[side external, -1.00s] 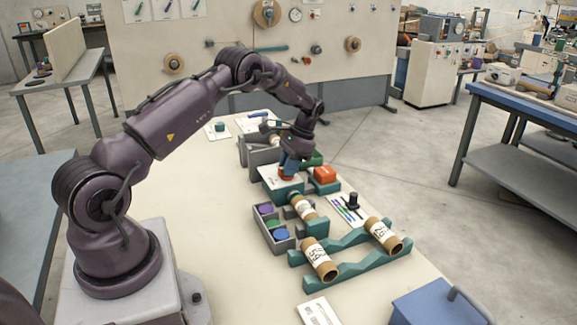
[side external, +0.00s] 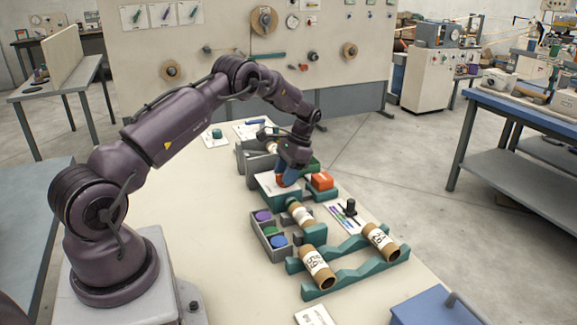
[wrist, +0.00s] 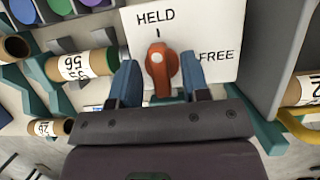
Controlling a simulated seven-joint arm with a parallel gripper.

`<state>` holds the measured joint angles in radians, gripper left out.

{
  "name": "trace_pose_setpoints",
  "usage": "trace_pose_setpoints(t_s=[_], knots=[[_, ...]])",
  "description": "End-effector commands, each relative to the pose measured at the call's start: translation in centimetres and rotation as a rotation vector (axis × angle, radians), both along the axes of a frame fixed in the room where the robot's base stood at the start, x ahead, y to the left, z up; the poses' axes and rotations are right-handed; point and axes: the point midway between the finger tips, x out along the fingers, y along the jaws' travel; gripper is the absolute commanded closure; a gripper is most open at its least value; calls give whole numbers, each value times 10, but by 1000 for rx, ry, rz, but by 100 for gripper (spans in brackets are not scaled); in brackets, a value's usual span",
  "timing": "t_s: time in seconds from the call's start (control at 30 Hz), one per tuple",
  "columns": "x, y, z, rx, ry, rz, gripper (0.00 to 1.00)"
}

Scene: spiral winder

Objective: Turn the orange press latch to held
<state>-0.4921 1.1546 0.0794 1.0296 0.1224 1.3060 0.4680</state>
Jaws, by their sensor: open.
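The orange press latch (wrist: 160,66) stands on a white plate (wrist: 205,25) marked HELD and FREE. Its narrow end points up at the tick under HELD in the wrist view. My gripper (wrist: 160,78) is open, with one blue finger on each side of the latch. A gap shows between the left finger and the latch; the right finger is very close, and I cannot tell if it touches. In the side external view my gripper (side external: 287,176) is low over the plate and hides most of the latch.
A grey tray (side external: 258,238) with purple, green and blue discs, and a teal rack (side external: 340,283) with labelled tubes, stand in front. The pale table left of these is clear.

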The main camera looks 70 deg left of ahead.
Motion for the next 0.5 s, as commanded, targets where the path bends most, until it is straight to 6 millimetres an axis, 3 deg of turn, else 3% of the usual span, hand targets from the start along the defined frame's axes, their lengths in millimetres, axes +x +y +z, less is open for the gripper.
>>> trace_pose_setpoints(t_s=[0.17, 0.5], knots=[[9, 1, 20, 3, -5, -1, 57], [39, 1, 90, 2, -4, -1, 57]])
